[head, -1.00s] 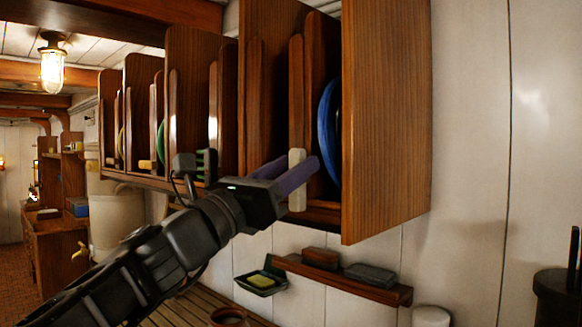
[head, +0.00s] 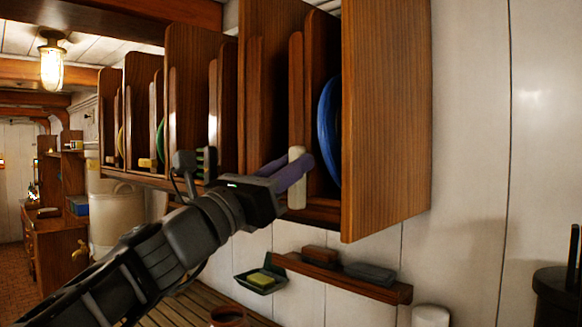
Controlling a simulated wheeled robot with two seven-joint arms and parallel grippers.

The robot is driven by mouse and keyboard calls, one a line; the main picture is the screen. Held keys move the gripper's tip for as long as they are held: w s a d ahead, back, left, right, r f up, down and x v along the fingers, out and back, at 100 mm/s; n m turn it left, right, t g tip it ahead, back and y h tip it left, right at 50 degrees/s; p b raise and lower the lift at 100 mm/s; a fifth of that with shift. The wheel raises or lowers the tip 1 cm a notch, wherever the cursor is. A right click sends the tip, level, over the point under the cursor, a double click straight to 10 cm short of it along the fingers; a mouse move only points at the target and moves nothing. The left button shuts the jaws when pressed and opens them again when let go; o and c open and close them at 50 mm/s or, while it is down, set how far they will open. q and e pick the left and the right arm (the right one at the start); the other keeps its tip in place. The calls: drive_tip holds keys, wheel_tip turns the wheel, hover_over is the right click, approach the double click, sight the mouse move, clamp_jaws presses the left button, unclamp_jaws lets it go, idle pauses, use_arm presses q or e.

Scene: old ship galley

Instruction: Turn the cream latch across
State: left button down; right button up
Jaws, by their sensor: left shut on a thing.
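The cream latch (head: 297,196) is a short pale bar at the lower front of the rack's right-hand slot. It stands upright on the wooden divider's edge. My left gripper (head: 296,172) reaches up from the lower left, and its purple fingers are shut on the latch, one on each side. The fingers hide the latch's middle. A blue plate (head: 328,130) stands on edge in the slot just right of the latch. My right gripper is not in view.
The wooden plate rack (head: 387,120) fills the upper middle, with several slots. Below it a small wall shelf (head: 393,290) holds a brown block and a grey block. A green dish with yellow soap (head: 260,280) hangs beside it.

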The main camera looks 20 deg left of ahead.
use_arm(q)
drive_tip(key=shift+m, duration=0.4)
drive_tip(key=m+g+h, duration=0.1)
drive_tip(key=m+g, duration=0.1)
drive_tip(key=m, duration=0.5)
drive_tip(key=d+f+m+g+h, duration=0.1)
drive_tip(key=m+g, duration=0.2)
drive_tip(key=m, duration=0.4)
drive_tip(key=f+m+g+h, duration=0.1)
drive_tip(key=m+g+h, duration=0.1)
drive_tip(key=m, duration=0.5)
drive_tip(key=shift+s+d+g, duration=0.3)
drive_tip(key=shift+d+g, duration=0.1)
drive_tip(key=shift+m, duration=0.3)
drive_tip(key=c, duration=1.2)
unclamp_jaws()
drive_tip(key=shift+c, duration=0.2)
